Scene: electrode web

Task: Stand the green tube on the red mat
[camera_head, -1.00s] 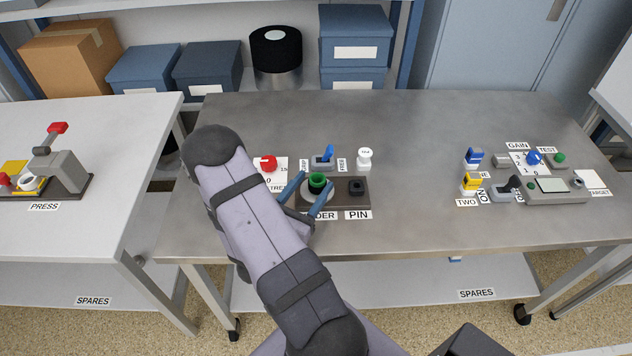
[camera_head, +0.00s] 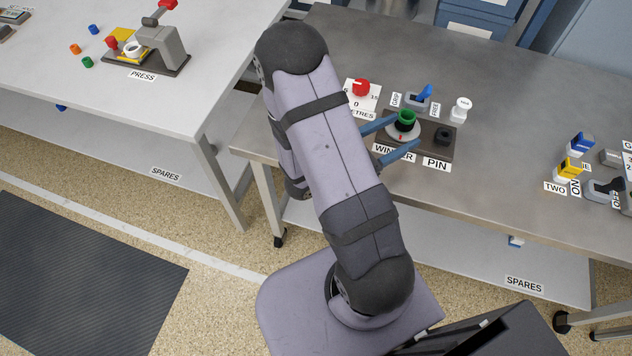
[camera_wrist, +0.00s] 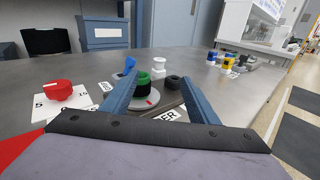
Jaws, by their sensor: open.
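The green tube (camera_head: 406,116) stands upright on the pale round disc of the winder (camera_head: 402,133), with a black part showing under its green top. In the wrist view the green tube (camera_wrist: 143,77) shows between the two blue fingers. My gripper (camera_head: 405,131) is open, with one finger on each side of the tube; I cannot tell whether either touches it. A flat red patch (camera_wrist: 18,147) shows at the lower left of the wrist view; I cannot tell whether it is the red mat. The head view shows no red mat.
A black socket (camera_head: 443,136) marked PIN is right of the winder. Close by are a red knob (camera_head: 361,88), a blue lever (camera_head: 424,92) and a white knob (camera_head: 461,108). A press (camera_head: 160,50) stands on the left table. A dark mat (camera_head: 80,280) lies on the floor.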

